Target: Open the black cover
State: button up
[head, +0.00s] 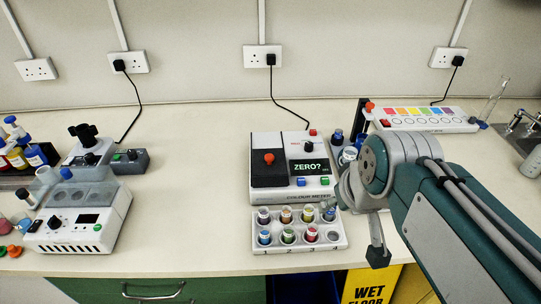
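The black cover (265,178) lies flat on the left part of the white colour meter (291,195) and looks closed. A round orange-red knob (269,158) stands on it. The meter's display (308,167) reads "ZERO?". My gripper (376,238) is to the right of the meter and nearer the bench's front edge, clear of the cover. One dark finger points down; the rest is hidden behind my wrist, so its opening does not show.
A white rack (300,247) of coloured vials stands just in front of the meter. Bottles (338,138) stand at its right, partly behind my arm. A colour-strip panel (425,118) is at back right. Grey-white instruments (80,220) stand left. The bench (190,190) between is clear.

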jog(key=w+a+r+n+g+y, duration=0.1)
jog(key=w+a+r+n, duration=0.15)
jog(key=w, duration=0.75)
jog(key=n+g+y, duration=0.1)
jog(key=n+y, duration=0.1)
jog(key=n, duration=0.3)
send_near(270, 156)
jog(key=x, duration=0.9)
jog(key=shift+a, duration=0.1)
grip_shut()
